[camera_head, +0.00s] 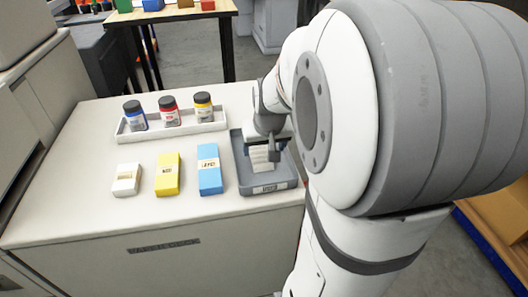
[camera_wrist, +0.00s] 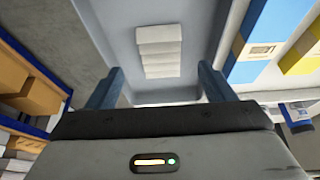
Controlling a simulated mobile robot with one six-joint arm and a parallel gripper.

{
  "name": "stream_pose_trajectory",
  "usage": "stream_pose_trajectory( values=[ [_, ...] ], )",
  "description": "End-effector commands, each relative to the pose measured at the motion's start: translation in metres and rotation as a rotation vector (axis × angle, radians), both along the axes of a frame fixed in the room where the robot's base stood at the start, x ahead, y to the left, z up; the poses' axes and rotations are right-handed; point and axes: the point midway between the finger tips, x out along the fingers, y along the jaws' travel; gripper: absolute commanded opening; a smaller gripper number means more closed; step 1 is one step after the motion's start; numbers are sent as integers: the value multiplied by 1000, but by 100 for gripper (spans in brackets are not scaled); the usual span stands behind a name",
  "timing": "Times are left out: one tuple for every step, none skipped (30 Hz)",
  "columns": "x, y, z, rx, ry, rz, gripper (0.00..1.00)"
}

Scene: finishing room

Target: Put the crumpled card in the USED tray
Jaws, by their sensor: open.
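The crumpled card (camera_wrist: 159,50) is white with several cross folds. It lies inside a grey tray (camera_wrist: 100,12) and is apart from my fingers. In the head view the card (camera_head: 260,157) shows partly behind my gripper (camera_head: 272,153). The tray also shows there (camera_head: 242,180), at the right end of the worktop, with a label on its front too small to read. In the wrist view my gripper (camera_wrist: 161,72) is open and empty, its two fingers spread wide over the tray, with the card beyond and between them.
Blue (camera_head: 209,169), yellow (camera_head: 168,174) and white (camera_head: 127,179) boxes stand left of the tray. A white rack (camera_head: 190,131) holds blue (camera_head: 134,115), red (camera_head: 169,110) and yellow (camera_head: 203,106) jars behind them. The front and left of the worktop (camera_head: 70,204) are clear.

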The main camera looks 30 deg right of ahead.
Motion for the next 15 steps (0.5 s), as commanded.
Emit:
stream_pose_trajectory(
  values=[
    [-4,1,14,-1,-5,0,75],
    [-6,2,19,-1,-5,0,75],
    [-9,2,25,-2,-4,0,75],
    [-11,3,30,-2,-4,0,75],
    [-13,3,33,-1,-2,0,75],
    [-14,4,38,-1,-2,0,75],
    [-16,4,41,0,-1,-1,75],
    [-17,5,43,0,-1,-1,75],
    [-18,5,46,0,-1,-1,75],
    [-19,6,47,0,0,1,75],
    [-21,9,48,2,4,6,75],
    [-25,16,48,4,12,19,75],
    [-30,24,47,7,20,33,75],
    [-36,35,45,10,32,52,75],
    [-47,50,42,17,52,82,75]
  ],
)
